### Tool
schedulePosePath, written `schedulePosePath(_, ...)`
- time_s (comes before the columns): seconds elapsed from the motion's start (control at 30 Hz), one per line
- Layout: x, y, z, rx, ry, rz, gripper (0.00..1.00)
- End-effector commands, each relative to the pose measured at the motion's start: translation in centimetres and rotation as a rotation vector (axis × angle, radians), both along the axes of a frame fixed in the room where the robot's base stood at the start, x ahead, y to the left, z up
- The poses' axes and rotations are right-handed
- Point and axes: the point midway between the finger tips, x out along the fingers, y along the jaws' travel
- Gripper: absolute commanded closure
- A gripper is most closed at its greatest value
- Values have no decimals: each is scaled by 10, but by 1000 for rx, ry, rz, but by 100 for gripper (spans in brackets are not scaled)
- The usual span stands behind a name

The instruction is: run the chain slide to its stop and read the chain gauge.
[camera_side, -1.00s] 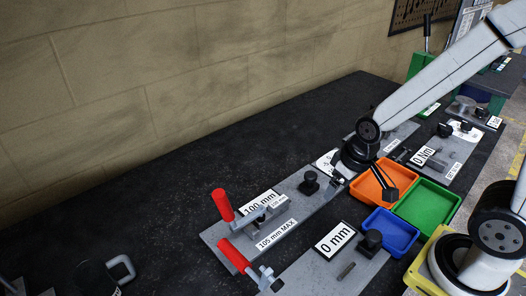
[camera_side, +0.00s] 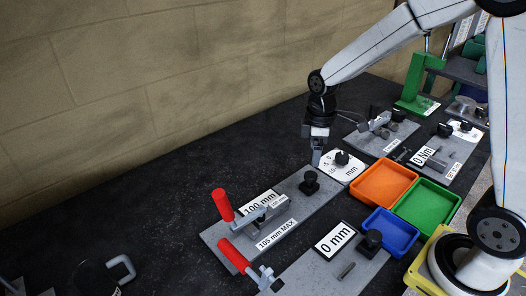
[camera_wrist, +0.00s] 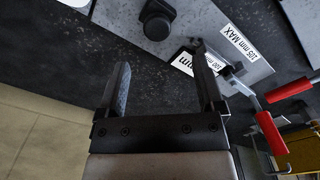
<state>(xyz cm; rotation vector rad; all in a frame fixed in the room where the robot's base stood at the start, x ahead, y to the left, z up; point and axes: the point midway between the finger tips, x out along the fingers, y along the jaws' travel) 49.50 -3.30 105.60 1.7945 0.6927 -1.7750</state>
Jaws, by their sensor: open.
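A grey plate (camera_side: 221,240) carries a "100 mm" readout (camera_side: 261,202) and a "105 mm MAX" label (camera_side: 276,234); it looks like the chain gauge. A black knob (camera_side: 309,181) stands near its far right end, seemingly the slide's knob. In the wrist view the knob (camera_wrist: 157,18) lies beyond my fingertips, with the "100 mm" readout (camera_wrist: 200,65) partly behind the right finger. My gripper (camera_side: 317,160) points down above the plate's far end, close to the knob, apart from it. Its fingers (camera_wrist: 160,58) are open and empty. The chain itself is not clear.
Two red-handled clamps (camera_side: 222,204) (camera_side: 233,256) stand at the plate's near left. A "0 mm" plate (camera_side: 334,240) with a black knob (camera_side: 371,241) lies in front. Orange (camera_side: 383,184), green (camera_side: 427,208) and blue (camera_side: 391,232) trays sit right.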

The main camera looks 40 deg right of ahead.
Motion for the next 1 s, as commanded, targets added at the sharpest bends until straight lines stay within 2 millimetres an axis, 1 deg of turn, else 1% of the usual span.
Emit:
schedulePosePath(0.1,4,-2,1,1,12,35,13)
schedulePosePath(0.27,5,-3,1,1,13,43,13)
schedulePosePath(0.47,5,-2,-5,1,13,41,13)
schedulePosePath(0.67,4,-2,-24,1,15,41,13)
schedulePosePath(1.0,4,-2,-62,2,14,40,13)
